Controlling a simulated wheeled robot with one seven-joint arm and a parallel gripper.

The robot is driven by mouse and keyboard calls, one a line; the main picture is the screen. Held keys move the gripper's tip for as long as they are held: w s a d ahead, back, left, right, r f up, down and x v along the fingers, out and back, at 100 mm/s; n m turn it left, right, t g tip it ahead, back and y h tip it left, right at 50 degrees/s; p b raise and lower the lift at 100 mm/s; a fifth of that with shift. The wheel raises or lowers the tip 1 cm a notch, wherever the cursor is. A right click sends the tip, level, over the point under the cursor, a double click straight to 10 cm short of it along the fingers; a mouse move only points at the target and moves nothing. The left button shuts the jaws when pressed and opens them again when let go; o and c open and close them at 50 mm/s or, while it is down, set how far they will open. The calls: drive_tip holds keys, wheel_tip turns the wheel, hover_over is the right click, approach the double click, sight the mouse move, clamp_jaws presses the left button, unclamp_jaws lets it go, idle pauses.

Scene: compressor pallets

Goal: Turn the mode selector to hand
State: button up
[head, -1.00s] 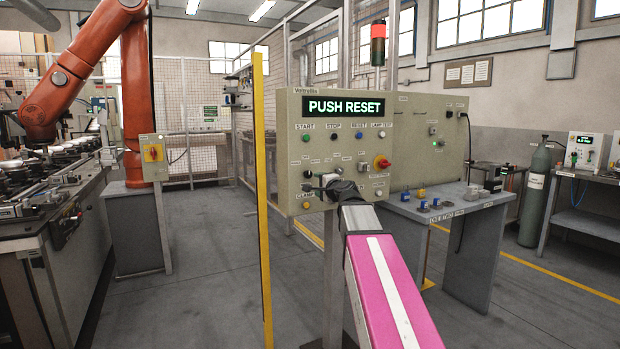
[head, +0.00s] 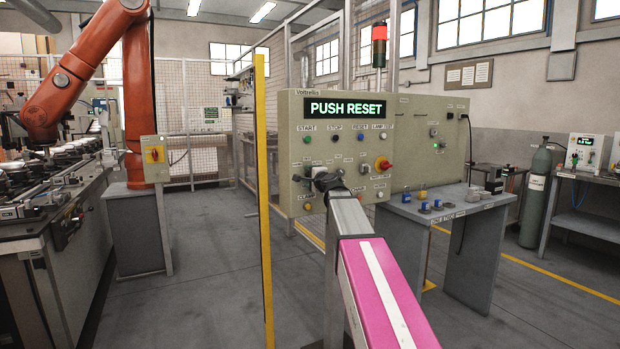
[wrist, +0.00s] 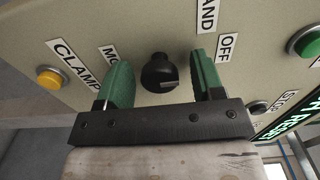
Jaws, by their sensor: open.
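The black selector knob (wrist: 158,72) stands out from the beige control panel (head: 294,130). A label starting "MO" (wrist: 107,53) is beside it, partly covered by a finger. Labels ending "AND" (wrist: 209,14) and reading "OFF" (wrist: 227,46) are on its other side. A pale mark shows on the lower right of the knob's face. My gripper (wrist: 158,75) is open, with one green finger on each side of the knob and a visible gap to both. In the head view my gripper (head: 322,180) is at the panel's lower left and hides the knob.
The display (head: 343,107) reads "PUSH RESET". A yellow clamp button (wrist: 50,78), a green button (wrist: 310,42) and a red emergency knob (head: 383,163) are nearby on the panel. A yellow post (head: 263,200) stands left. A grey table (head: 440,212) with small parts stands right.

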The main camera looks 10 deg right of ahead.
drive_tip(key=shift+w, duration=0.1)
drive_tip(key=c, duration=0.9)
drive_tip(key=shift+n, duration=0.3)
drive_tip(key=n, duration=0.3)
drive_tip(key=shift+n, duration=2.6)
drive_tip(key=o, duration=0.9)
